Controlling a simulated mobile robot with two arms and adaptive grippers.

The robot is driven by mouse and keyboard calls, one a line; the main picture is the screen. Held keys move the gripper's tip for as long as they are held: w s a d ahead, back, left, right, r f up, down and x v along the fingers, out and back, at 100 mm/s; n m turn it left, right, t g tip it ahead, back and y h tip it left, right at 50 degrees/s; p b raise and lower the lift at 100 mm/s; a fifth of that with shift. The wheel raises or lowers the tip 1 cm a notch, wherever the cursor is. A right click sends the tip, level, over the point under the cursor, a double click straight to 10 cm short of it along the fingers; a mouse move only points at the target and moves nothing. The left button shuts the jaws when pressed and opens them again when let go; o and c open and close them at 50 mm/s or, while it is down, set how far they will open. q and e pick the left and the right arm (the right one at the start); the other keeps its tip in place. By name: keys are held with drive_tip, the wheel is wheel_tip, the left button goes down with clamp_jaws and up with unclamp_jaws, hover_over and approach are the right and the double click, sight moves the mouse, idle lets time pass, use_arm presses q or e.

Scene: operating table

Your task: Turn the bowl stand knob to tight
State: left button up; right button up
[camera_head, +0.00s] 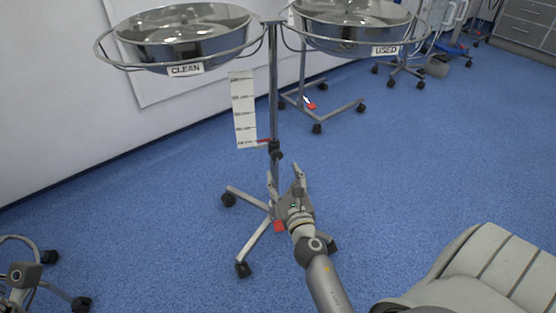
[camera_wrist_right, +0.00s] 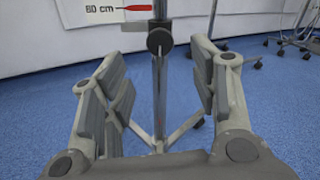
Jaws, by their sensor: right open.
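The bowl stand's pole (camera_head: 273,95) stands upright at the middle of the head view, with two steel bowls on top. Its black knob (camera_head: 276,150) sits on the pole beside the lower end of a white height scale (camera_head: 243,110). In the right wrist view the round dark knob (camera_wrist_right: 159,41) is ahead, above the space between the fingers. A red pointer (camera_wrist_right: 137,8) beside it is at the 80 cm mark. My right gripper (camera_head: 286,176) is open and empty, below the knob and apart from it. My left gripper is not in view.
The CLEAN bowl (camera_head: 185,35) is on the left and the USED bowl (camera_head: 355,22) on the right. The stand's wheeled legs (camera_head: 253,248) spread on the blue floor. Another wheeled base (camera_head: 330,112) stands behind.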

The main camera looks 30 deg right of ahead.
sight(277, 157)
drive_tip(key=x, duration=0.8)
drive_tip(key=shift+w+d+f, duration=0.1)
drive_tip(key=c, duration=1)
